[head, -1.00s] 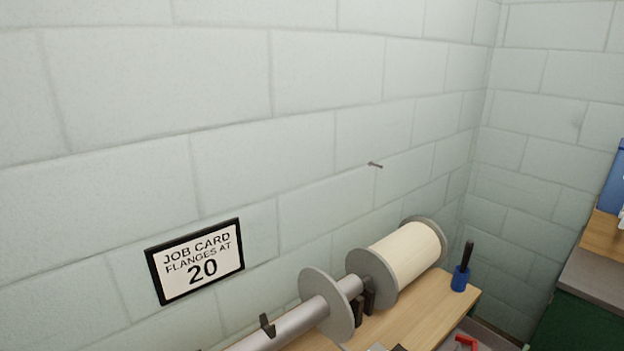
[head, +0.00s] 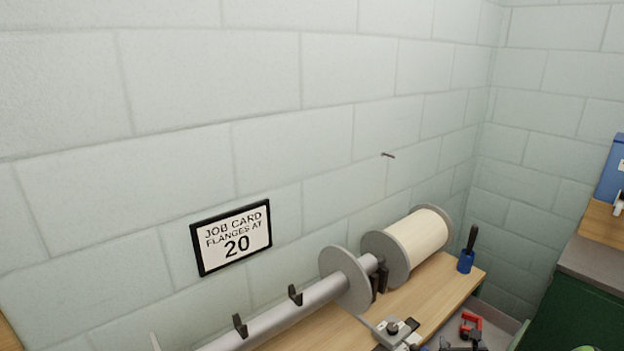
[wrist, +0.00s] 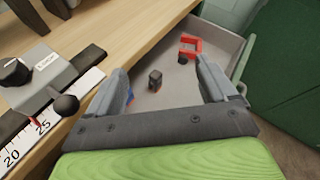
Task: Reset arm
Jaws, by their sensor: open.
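My gripper (wrist: 163,82) is open, with its two grey fingers spread apart and nothing between their tips. In the wrist view it is above an open grey drawer (wrist: 180,72). A small dark upright piece (wrist: 155,80) shows beyond and between the fingers, in the drawer. A red clamp-shaped piece (wrist: 190,47) lies farther in; it also shows in the head view (head: 470,323). A blue item is mostly hidden behind the left finger.
A wooden bench (wrist: 110,30) borders the drawer on the left, carrying a scale (wrist: 50,118) marked 20 and 25 and a knobbed grey block (wrist: 30,75). A flanged beam (head: 300,305) and cream spool (head: 417,237) stand along the wall. A green cabinet (wrist: 285,75) is at right.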

